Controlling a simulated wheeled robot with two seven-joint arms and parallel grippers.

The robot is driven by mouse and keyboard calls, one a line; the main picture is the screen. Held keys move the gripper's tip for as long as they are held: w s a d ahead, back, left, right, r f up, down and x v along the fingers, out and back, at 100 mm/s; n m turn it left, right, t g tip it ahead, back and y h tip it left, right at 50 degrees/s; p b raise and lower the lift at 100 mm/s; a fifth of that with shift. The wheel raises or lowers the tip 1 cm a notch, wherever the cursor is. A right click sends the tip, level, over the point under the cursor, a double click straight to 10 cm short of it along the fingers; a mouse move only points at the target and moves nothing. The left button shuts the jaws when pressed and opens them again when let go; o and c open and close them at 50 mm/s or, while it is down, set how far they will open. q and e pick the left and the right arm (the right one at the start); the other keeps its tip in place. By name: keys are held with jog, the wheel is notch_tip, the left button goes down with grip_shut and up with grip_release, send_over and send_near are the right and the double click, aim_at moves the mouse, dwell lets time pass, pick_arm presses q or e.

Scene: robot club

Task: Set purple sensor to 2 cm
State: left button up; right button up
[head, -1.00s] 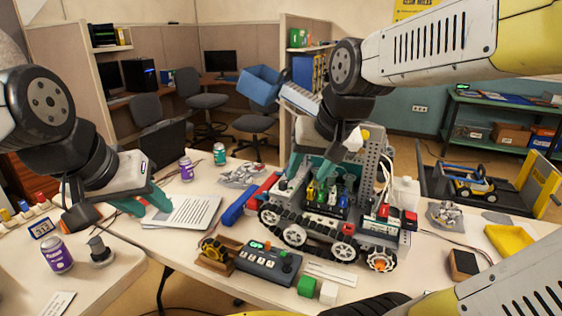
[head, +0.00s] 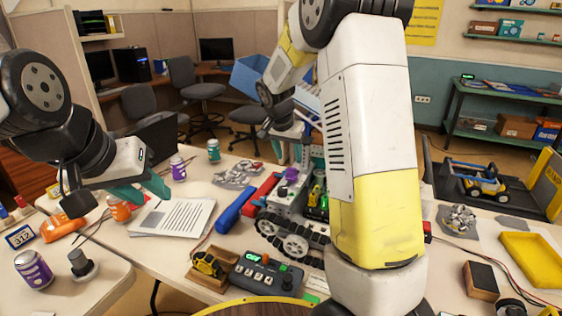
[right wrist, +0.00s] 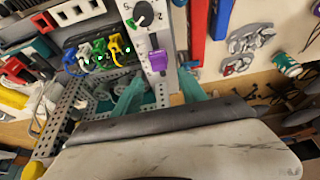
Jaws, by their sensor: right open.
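The purple sensor part (right wrist: 157,62) is a small purple block on a pale panel (right wrist: 145,35) with a dial above it, in the right wrist view. It also shows in the head view as a purple spot (head: 292,174) on the tracked robot (head: 285,240). I cannot read its distance setting. My right gripper (right wrist: 162,76) is open, its teal fingers apart on either side of the purple part and short of it; no contact is visible. In the head view my right arm hides much of the tracked robot. My left gripper (head: 152,190) appears open and empty above the papers.
Green, blue and yellow parts (right wrist: 98,50) stand beside the panel. A red bar (right wrist: 197,30) and a blue bar lie on its other side. A control box (head: 265,272) and a blue cylinder (head: 236,210) are in front and left. Papers (head: 175,218) lie at left.

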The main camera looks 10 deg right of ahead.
aim_at(291, 168)
jog(key=x, duration=0.6)
grip_shut()
dwell(1.3)
